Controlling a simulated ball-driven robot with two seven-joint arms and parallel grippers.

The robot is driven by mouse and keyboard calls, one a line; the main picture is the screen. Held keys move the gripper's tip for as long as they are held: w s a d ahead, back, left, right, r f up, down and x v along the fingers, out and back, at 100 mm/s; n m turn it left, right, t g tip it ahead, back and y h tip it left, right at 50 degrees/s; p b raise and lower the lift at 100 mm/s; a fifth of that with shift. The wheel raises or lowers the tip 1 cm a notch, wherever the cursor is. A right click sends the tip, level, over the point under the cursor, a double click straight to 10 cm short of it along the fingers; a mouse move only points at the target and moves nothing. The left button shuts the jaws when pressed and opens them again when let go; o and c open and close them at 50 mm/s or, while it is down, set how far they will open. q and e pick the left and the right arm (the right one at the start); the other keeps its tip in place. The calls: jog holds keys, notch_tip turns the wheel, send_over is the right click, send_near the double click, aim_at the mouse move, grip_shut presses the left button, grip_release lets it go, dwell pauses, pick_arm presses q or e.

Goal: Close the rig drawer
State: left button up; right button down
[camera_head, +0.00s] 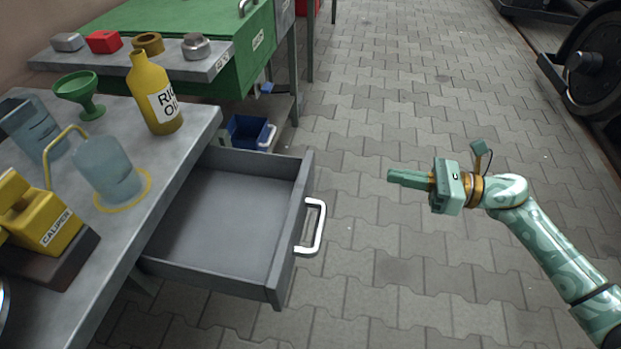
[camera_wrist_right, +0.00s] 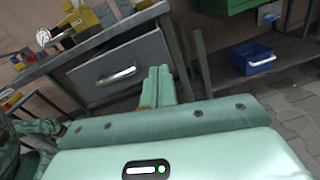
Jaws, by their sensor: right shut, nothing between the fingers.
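The rig drawer (camera_head: 225,215) is a grey, empty drawer pulled well out from under the grey workbench, in the head view. Its front panel (camera_head: 291,235) faces right and carries a white bar handle (camera_head: 313,228). My right gripper (camera_head: 391,177) is shut and empty, pointing left, to the right of the handle and apart from it. In the right wrist view the drawer front (camera_wrist_right: 125,70) and its handle (camera_wrist_right: 116,76) show beyond my shut right fingers (camera_wrist_right: 158,88). My left gripper is not in view.
The workbench (camera_head: 185,175) holds a yellow oil bottle (camera_head: 157,95), a green funnel (camera_head: 80,92), a clear jug (camera_head: 108,168) and a yellow caliper block (camera_head: 45,220). A blue bin (camera_head: 247,132) sits behind the drawer. Paved floor (camera_head: 400,90) is free to the right; wheels (camera_head: 597,62) stand far right.

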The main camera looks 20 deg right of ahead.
jog(key=n, duration=0.2)
jog(key=p, duration=0.3)
send_near(312, 169)
jog(key=shift+g+y, duration=0.3)
jog(key=shift+g, duration=0.1)
jog(key=x, duration=0.5)
jog(key=shift+w+r, duration=0.1)
jog(key=shift+w, duration=0.25)
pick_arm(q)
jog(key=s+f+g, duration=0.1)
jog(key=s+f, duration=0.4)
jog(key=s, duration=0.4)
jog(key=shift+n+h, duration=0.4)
pick_arm(e)
jog(key=shift+w+a, duration=0.4)
jog(key=shift+a, duration=0.2)
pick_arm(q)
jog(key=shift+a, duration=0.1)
